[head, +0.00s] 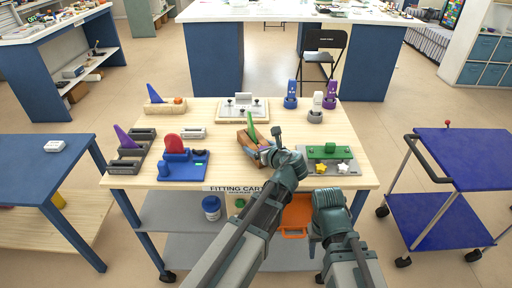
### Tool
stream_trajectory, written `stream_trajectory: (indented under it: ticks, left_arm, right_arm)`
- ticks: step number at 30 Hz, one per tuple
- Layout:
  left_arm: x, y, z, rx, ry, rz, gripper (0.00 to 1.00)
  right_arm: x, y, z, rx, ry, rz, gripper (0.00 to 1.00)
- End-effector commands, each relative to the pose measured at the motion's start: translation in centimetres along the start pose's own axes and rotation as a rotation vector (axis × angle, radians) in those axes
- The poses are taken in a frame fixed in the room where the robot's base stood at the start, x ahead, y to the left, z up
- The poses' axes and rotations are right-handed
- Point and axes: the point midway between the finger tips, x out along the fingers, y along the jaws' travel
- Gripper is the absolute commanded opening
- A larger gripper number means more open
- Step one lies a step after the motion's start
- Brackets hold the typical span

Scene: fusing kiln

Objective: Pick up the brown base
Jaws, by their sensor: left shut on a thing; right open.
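The brown base (243,137) is a small box-like block near the middle of the wooden cart top, with a green upright piece (252,125) at it. It looks turned at an angle. My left gripper (267,152) is at its right front side and shut on it, hiding part of that side. I cannot tell whether the base is clear of the top. My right gripper (328,196) is open and empty at the cart's front edge, and its fingers are hard to make out.
On the cart top (225,177) stand a blue fixture with a red disc (180,160), dark trays (128,160), a tan base (165,107), a white plate (242,108), purple and white posts (318,105) and a grey-green fixture (330,155). A blue trolley (465,150) is at the right.

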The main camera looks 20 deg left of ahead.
Motion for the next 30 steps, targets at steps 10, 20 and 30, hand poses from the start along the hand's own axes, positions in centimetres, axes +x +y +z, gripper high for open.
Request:
stream_trajectory:
  ticks: [10, 20, 30]
  left_arm:
    - [0.0, 0.0, 0.0, 0.0, 0.0, 0.0, 0.25]
    - [-0.5, 0.0, 1.3, 0.0, -0.001, 0.001, 0.25]
    - [-1.3, 0.0, 3.2, -0.001, -0.001, 0.003, 0.25]
  right_arm:
    - [0.0, 0.0, 0.0, 0.0, 0.0, 0.0, 0.5]
    - [-1.4, 0.1, 0.1, 0.0, 0.0, 0.0, 0.5]
    - [-3.4, 0.3, 0.2, 0.0, 0.0, 0.0, 0.5]
